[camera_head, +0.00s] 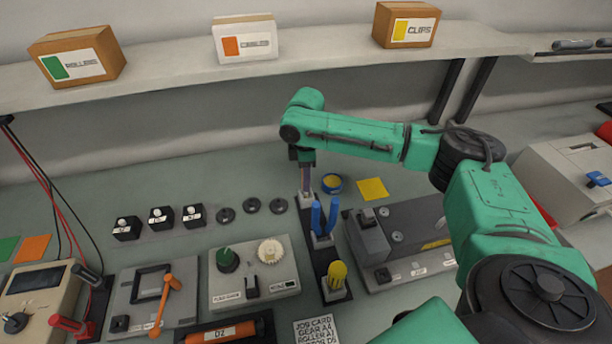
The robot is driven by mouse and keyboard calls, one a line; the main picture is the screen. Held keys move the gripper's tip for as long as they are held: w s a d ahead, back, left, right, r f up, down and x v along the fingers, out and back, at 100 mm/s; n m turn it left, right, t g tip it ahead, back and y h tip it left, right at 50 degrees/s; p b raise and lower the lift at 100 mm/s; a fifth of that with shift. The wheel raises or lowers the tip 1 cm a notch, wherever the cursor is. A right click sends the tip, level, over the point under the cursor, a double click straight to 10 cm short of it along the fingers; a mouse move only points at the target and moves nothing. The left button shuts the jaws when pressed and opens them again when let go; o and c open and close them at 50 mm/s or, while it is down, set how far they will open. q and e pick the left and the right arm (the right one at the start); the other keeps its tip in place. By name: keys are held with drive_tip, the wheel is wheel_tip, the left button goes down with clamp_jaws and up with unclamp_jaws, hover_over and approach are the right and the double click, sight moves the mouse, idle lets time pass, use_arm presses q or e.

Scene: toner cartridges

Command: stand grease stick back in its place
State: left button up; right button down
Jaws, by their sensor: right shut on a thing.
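My right gripper (304,161) points down at the back end of a narrow dark rack (328,257). It is shut on a slim, upright, greyish stick (307,180), which I take to be the grease stick. The stick's lower end is at the rearmost light holder (306,201) of the rack; I cannot tell whether it is inside or just above it. Blue-handled pliers (324,217) stand in the middle holder, and a yellow-topped tool (338,272) stands in the front one. My left gripper is out of view.
A grey machine (400,237) stands close to the right of the rack, and a grey panel with knobs (253,272) to its left. Small black discs (250,205) lie left. The back bench is clear.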

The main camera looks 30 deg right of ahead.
drive_tip(key=shift+f, duration=0.3)
idle(0.4)
drive_tip(key=shift+p, duration=0.45)
drive_tip(key=shift+f, duration=0.8)
idle(0.6)
drive_tip(key=c, duration=0.6)
unclamp_jaws()
drive_tip(key=shift+r, duration=0.1)
